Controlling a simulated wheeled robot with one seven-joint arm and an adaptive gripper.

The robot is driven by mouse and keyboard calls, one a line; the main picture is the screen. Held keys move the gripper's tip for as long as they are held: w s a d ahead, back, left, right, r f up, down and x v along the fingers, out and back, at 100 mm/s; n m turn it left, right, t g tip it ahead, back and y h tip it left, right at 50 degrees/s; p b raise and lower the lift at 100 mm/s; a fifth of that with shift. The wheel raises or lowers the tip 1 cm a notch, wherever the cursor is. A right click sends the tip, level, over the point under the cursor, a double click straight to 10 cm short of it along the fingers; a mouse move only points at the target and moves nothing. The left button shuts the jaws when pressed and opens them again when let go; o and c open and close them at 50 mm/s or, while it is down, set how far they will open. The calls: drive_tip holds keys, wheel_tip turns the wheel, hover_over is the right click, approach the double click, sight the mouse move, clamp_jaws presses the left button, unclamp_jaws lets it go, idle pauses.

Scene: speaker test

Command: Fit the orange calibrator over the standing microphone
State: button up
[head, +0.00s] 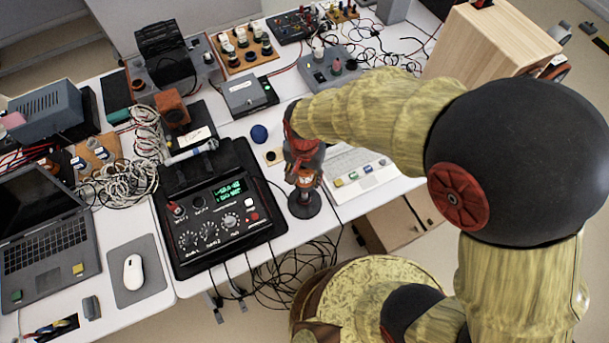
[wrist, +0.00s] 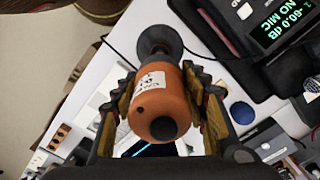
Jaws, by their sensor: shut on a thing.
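The orange calibrator (wrist: 160,108), a cylinder with a white label and a dark round end, is between the two fingers of my gripper (wrist: 158,98) in the wrist view. My gripper is shut on it. In the head view my gripper (head: 304,160) is directly above a round black stand base (head: 304,204), with a little orange showing between the fingers. The base also shows beyond the calibrator in the wrist view (wrist: 158,38). The microphone itself is hidden, so I cannot tell whether the calibrator is around its tip or above it.
A black meter (head: 215,225) stands close left of the stand; its display in the wrist view (wrist: 283,25) reads "NO MIC". A blue ball (head: 259,133) lies behind. A white panel with coloured blocks (head: 360,174) is to the right. Cables hang off the front table edge.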

drive_tip(key=shift+f, duration=0.1)
drive_tip(key=o, duration=1.4)
drive_tip(key=shift+o, duration=0.4)
wheel_tip(320, 180, up, 12)
